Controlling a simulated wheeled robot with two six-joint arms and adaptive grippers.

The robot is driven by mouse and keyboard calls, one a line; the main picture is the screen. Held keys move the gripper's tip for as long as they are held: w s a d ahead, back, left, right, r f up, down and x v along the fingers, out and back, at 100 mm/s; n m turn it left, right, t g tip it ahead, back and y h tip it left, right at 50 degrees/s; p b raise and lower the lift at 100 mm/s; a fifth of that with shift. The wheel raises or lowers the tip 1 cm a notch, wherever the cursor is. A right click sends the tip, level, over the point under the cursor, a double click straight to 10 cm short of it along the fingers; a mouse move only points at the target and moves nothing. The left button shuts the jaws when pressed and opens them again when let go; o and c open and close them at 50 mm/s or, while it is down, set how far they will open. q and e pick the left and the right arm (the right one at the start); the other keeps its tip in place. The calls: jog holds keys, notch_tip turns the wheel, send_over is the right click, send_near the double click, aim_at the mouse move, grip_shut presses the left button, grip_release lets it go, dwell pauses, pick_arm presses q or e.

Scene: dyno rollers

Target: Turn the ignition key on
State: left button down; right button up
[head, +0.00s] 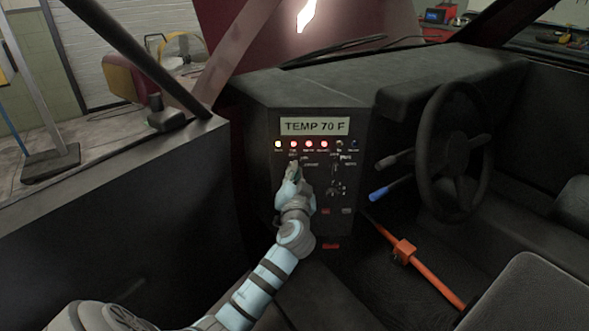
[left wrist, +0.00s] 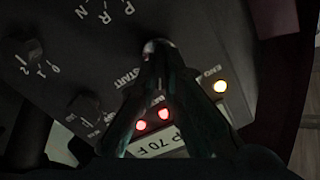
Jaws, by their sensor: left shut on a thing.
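My left gripper (head: 295,171) reaches up to the dark control panel (head: 264,190) in the vehicle's dashboard. In the left wrist view its two dark fingers (left wrist: 160,50) come together and are shut on the ignition key (left wrist: 150,46), a small pale shiny part beside the START lettering. The fingers hide most of the key, and I cannot tell its exact angle. In the head view the gripper covers the key. My right gripper is in neither view.
A TEMP 70 F display (head: 314,126) sits above a row of lit lamps, several red. Dark knobs (left wrist: 24,50) are near the fingers. A steering wheel (head: 455,150), a blue-tipped lever (head: 379,193) and an orange bar (head: 430,275) are to the right.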

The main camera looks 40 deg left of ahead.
pick_arm(q)
jog(key=shift+f+m+p, duration=0.1)
jog(key=shift+m+p, duration=0.3)
jog(key=shift+m, duration=0.7)
jog(key=c, duration=1.7)
grip_release()
jog(key=shift+d, duration=0.1)
jog(key=v, duration=1.2)
